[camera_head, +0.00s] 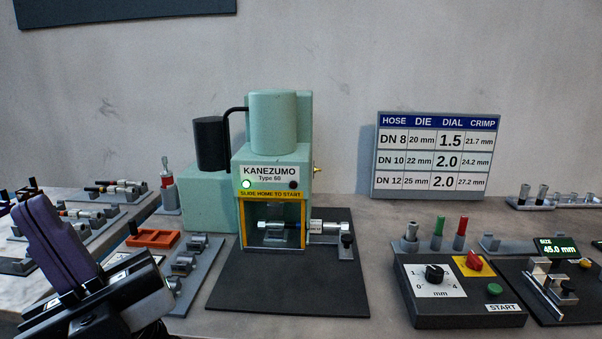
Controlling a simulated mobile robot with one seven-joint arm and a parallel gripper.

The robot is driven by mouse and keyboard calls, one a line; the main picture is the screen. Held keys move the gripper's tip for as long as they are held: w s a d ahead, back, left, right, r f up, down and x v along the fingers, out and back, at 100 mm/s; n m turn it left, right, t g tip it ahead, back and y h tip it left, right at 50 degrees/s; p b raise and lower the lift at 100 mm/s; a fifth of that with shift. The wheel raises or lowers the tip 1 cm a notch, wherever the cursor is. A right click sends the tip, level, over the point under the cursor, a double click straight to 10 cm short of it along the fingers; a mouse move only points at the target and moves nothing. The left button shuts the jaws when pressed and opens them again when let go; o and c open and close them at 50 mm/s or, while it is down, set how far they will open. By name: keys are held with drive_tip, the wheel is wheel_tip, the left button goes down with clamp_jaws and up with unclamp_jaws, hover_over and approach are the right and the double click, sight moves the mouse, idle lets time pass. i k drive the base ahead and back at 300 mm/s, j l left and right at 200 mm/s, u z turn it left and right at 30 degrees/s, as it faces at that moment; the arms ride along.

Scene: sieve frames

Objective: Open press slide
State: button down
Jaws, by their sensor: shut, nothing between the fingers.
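The pale green KANEZUMO press (272,125) stands on a black mat at the middle of the bench. Its yellow front frame (272,194) reads "SLIDE HOME TO START", and a green lamp on it is lit. A grey slide part with a dark knob (347,240) sticks out to the right of the frame. A silver fitting with a white label (316,227) lies level between the frame opening and this part. My gripper (28,200), with purple fingers, is at the lower left, well apart from the press. Its fingers are shut and hold nothing.
A control box (458,290) with dial and START button stands at the right, beside a size gauge (553,285). Racks of fittings (90,215) and an orange tray (152,238) lie at the left. The black mat (290,290) is clear in front of the press.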

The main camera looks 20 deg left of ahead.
sight(293, 242)
drive_tip(key=j, duration=0.8)
drive_tip(key=i, duration=0.9)
drive_tip(key=j+u, duration=0.05)
